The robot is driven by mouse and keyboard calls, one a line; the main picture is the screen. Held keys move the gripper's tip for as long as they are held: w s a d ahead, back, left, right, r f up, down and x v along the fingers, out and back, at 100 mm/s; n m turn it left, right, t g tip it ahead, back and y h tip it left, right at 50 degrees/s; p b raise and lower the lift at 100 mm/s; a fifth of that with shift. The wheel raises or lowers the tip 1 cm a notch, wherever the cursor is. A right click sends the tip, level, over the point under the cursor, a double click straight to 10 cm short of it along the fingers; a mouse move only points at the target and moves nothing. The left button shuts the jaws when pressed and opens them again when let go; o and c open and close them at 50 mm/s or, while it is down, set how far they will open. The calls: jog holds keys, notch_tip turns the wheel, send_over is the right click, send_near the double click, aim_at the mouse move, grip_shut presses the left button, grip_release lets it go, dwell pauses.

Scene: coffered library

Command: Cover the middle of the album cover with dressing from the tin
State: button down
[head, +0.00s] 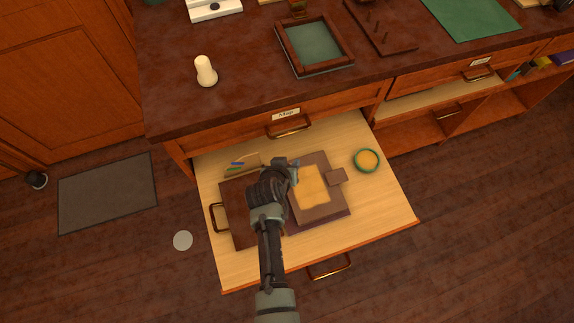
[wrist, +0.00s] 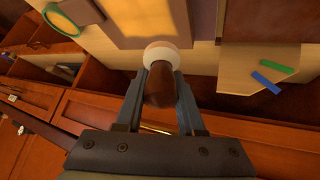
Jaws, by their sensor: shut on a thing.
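The album (head: 335,209) lies in the open drawer, its brown cover facing up. An amber patch of dressing (head: 310,186) spreads over the middle of the cover, with brown margins around it; it also shows in the wrist view (wrist: 150,14). The tin (head: 367,160) is a round green-rimmed container with yellow-orange contents, right of the album; it shows at upper left in the wrist view (wrist: 64,17). My gripper (wrist: 160,88) is shut on the dark brown handle of a dauber (wrist: 158,91) with a pale round head. The head is by the cover's far-left edge; contact is unclear.
A brown case with a handle (head: 217,217) lies left of the album, partly behind my arm. Blue and green sticks (head: 238,163) lie at the drawer's back left. The desk above holds a cream knobbed object (head: 206,71) and a wooden frame (head: 314,45).

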jog(key=shift+r+p, duration=1.2)
jog(key=shift+r, duration=0.75)
